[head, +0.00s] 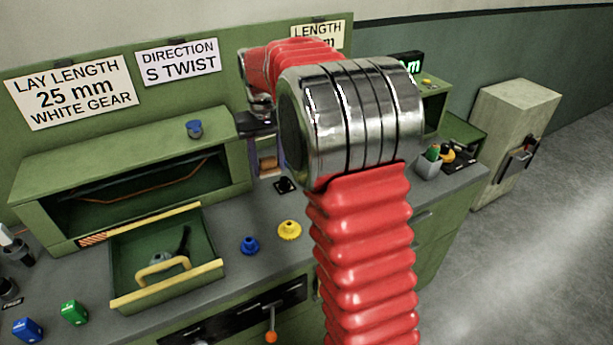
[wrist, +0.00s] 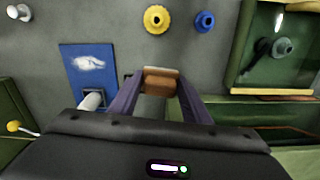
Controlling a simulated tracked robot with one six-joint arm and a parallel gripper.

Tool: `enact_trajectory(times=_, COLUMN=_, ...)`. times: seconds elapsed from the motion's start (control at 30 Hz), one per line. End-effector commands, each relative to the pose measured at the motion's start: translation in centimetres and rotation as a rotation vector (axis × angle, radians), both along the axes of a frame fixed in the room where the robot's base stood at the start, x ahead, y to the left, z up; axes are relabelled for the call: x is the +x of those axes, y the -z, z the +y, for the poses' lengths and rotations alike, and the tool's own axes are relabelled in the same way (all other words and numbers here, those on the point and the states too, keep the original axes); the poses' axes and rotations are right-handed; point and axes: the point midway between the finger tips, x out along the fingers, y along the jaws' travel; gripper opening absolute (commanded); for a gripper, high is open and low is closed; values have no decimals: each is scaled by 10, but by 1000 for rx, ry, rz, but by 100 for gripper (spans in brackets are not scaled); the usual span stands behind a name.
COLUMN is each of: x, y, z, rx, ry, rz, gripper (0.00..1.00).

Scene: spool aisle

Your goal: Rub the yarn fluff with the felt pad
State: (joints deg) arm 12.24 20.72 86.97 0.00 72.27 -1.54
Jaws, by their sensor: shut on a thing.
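The yarn fluff is a small white smear (wrist: 90,62) on a blue plate (wrist: 73,54) at the left of the wrist view. In the head view my arm hides it. The felt pad (wrist: 160,82) is a brown block with a paler edge, between the fingertips of my gripper (wrist: 159,87). My gripper is shut on it. In the wrist view the pad is to the right of the blue plate and apart from the fluff. The pad (head: 268,164) also shows in the head view, just left of my arm. Its height above the bench is hard to tell.
A white cylinder (wrist: 92,101) stands at the plate's edge, close to my gripper. A yellow gear (head: 289,230) and a blue gear (head: 249,245) lie on the grey bench. An open green drawer (head: 205,275) with a yellow handle is left of them. A green cabinet (head: 115,153) stands behind.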

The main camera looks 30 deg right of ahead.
Motion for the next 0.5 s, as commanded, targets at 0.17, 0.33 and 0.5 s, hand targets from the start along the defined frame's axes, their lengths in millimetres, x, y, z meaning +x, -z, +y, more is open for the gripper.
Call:
enact_trajectory(times=0.17, x=40, y=-19, z=65, rx=0, ry=50, rz=-1, gripper=25)
enact_trajectory(times=0.33, x=58, y=-32, z=109, rx=0, ry=94, rz=0, gripper=25)
enact_trajectory(times=0.5, x=63, y=-36, z=124, rx=0, ry=112, rz=0, gripper=25)
